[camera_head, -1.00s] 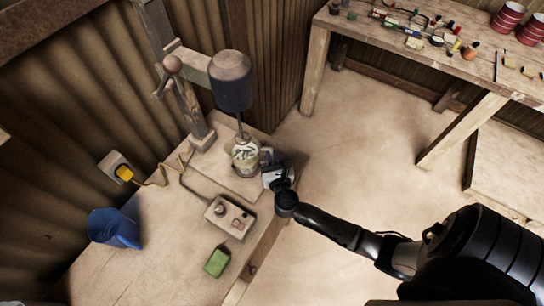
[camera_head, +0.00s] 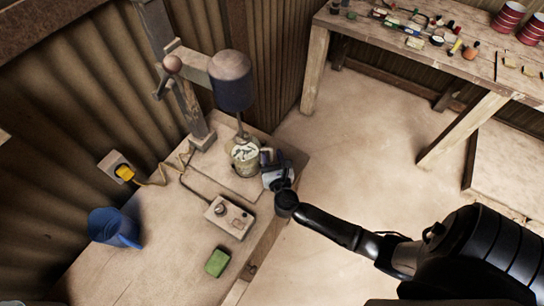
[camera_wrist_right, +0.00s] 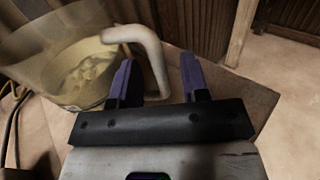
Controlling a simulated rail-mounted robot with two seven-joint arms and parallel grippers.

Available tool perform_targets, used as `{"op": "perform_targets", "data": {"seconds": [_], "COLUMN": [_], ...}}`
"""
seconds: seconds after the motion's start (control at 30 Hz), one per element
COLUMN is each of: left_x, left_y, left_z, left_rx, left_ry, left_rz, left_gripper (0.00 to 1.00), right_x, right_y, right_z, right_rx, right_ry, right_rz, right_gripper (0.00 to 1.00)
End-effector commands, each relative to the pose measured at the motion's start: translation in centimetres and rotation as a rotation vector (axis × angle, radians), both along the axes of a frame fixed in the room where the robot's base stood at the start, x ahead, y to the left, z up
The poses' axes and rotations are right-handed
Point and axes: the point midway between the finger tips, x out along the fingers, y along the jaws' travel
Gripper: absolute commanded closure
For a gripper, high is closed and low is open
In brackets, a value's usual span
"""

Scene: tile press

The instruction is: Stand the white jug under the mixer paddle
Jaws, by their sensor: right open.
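The white jug (camera_head: 244,158) stands on the bench below the mixer head (camera_head: 231,80), with the paddle shaft (camera_head: 240,126) coming down into its mouth. It holds a pale, lumpy mix. The jug also shows, see-through and pale, in the right wrist view (camera_wrist_right: 75,75), with its white handle (camera_wrist_right: 150,50) reaching between my fingers. My right gripper (camera_head: 272,158) is at the jug's right side, its fingers apart around the handle; it also shows in the right wrist view (camera_wrist_right: 157,72). Whether a finger touches the handle I cannot tell. My left gripper is not in view.
The mixer post (camera_head: 188,105) rises behind the jug. A cluttered workbench (camera_head: 430,45) is at the upper right. Open floor lies between.

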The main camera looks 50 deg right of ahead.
Motion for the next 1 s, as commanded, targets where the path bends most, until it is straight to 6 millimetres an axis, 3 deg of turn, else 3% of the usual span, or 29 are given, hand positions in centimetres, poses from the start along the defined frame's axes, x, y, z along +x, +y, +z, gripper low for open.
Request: {"op": "perform_targets", "data": {"seconds": [0.23,0.7,1.0], "left_x": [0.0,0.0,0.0], "left_y": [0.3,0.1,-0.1], "left_z": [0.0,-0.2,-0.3], "left_rx": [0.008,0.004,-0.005], "left_ry": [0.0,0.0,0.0], "left_rz": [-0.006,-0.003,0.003], "left_gripper": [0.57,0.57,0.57], "right_x": [-1.3,-8.7,-11.2], "right_y": [0.9,5.6,7.3], "right_z": [-0.2,-0.1,0.0], "right_rx": [0.002,0.003,0.001], "right_ry": [0.003,0.001,-0.001], "right_rz": [0.001,0.0,0.0], "right_gripper": [0.58,0.58,0.58]}}
